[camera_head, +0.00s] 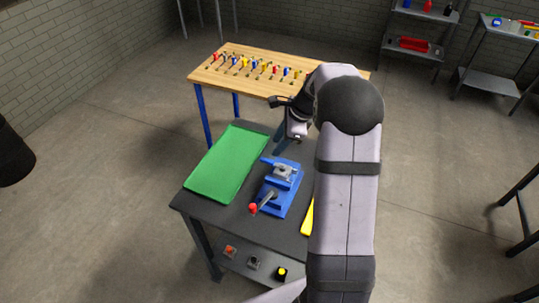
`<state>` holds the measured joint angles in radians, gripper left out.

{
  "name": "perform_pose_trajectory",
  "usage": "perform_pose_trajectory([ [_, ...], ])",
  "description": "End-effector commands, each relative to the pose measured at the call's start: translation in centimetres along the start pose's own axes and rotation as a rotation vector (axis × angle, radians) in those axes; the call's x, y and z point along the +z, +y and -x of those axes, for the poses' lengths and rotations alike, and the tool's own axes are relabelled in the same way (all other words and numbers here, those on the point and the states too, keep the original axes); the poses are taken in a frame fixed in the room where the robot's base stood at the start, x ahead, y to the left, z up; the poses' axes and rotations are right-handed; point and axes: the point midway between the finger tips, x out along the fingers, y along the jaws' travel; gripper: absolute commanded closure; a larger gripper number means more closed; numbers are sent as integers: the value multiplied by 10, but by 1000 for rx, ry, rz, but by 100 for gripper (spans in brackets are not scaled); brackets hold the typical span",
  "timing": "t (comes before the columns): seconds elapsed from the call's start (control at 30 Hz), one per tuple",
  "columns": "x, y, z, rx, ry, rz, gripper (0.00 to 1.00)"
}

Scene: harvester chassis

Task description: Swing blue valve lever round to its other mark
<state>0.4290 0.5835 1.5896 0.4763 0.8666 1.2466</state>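Several small levers with red, yellow and blue ends stand in a row on a wooden-topped bench (215,79). One blue-ended lever (285,71) is in the right part of the row, and another blue end (253,64) is nearer its middle. They are too small to tell their marks or exact angles. On the nearer dark table, a blue fixture (280,196) has a grey arm ending in a red knob (253,208).
A green mat (228,164) covers the dark table's left part. A yellow strip (308,217) lies beside the blue fixture, partly behind my arm. Small items sit on the table's lower shelf (240,265). Metal shelves (410,55) stand at the back right.

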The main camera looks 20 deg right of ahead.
Motion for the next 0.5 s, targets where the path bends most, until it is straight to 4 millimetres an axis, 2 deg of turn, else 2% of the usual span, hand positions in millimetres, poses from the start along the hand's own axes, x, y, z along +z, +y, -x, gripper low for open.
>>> perform_pose_trajectory([
  [0.1,3,3,0,11,-10,-187,68],
  [0.2,3,4,0,17,-9,-296,68],
  [0.5,3,5,-1,18,-7,-395,68],
])
